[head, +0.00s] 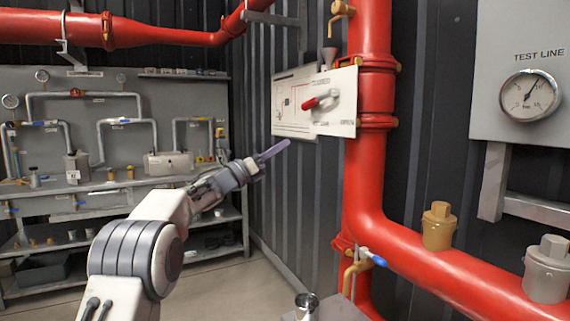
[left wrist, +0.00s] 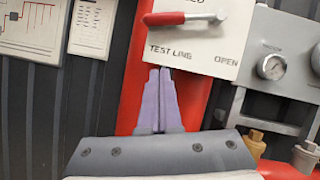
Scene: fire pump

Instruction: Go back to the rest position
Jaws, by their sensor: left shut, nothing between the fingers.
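My left gripper (head: 272,151) reaches in from the left in the head view, with its purple fingers pointing toward the white valve panel (head: 347,92). The fingers are shut with nothing between them; they also show shut in the left wrist view (left wrist: 159,85). The red handle (head: 320,101) on the panel is apart from the fingertips in the head view. In the left wrist view the red handle (left wrist: 165,19) lies above the fingertips, near the printed words TEST LINE and OPEN. My right gripper is not in view.
A thick red pipe (head: 365,185) runs down behind the panel and bends right. A small valve with a blue handle (head: 372,257) sits low on it. A gauge (head: 530,96) is at right. A shelf of fittings (head: 110,190) stands at left. Some floor (head: 225,275) is clear.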

